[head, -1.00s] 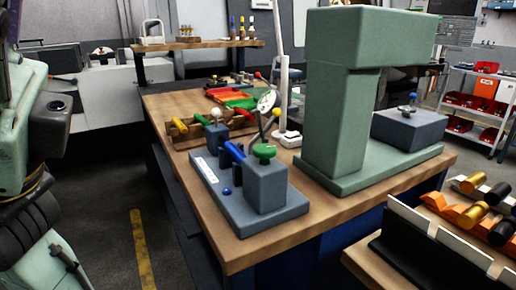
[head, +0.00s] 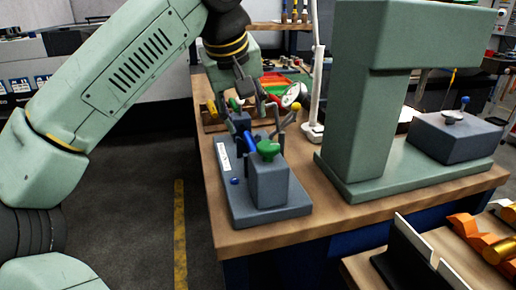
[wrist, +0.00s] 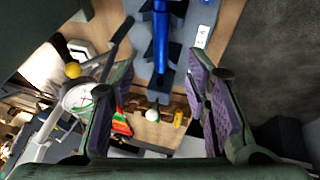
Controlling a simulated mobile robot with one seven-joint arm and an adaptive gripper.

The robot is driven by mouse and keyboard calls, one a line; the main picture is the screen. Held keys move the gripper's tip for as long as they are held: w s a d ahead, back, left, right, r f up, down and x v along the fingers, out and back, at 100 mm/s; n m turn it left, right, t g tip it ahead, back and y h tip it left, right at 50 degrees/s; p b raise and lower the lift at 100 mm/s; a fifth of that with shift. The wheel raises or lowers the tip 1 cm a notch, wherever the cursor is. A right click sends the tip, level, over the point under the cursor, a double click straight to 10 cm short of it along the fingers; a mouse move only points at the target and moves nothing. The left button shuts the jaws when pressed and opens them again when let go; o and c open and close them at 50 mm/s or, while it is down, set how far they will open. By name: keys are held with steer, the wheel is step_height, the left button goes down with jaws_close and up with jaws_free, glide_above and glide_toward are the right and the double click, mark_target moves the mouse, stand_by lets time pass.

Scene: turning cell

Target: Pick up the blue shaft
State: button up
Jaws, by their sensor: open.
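The blue shaft (head: 250,141) lies in a grey fixture (head: 234,204) on the wooden bench, between a small grey block at the back and a larger block with a green knob (head: 268,148). In the wrist view the shaft (wrist: 161,40) runs up the middle at the top, beyond the fingertips. My gripper (head: 248,103) is above the back end of the fixture, pointing down. In the wrist view my gripper (wrist: 163,65) is open and empty, with its padded fingers on either side of the shaft's line. Contact with the shaft cannot be told.
A dial gauge (head: 294,95) on a stand is right of my gripper. A tall green machine (head: 362,110) stands right of the fixture. A wooden rack (head: 212,122) and red and green trays (head: 277,82) are behind. A side table (head: 418,235) holds orange blocks and cylinders.

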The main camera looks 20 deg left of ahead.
mark_target(252, 143)
steer(key=b+x, duration=0.2)
steer(key=x, duration=0.2)
steer(key=shift+w+f, duration=0.1)
steer(key=shift+f, duration=0.25)
steer(key=b+x, duration=0.4)
steer(key=shift+s+f, duration=0.15)
steer(key=shift+s, duration=0.05)
steer(key=shift+w+f+b, duration=0.3)
steer(key=shift+w+b, duration=0.05)
steer(key=shift+r, duration=0.1)
jaws_close()
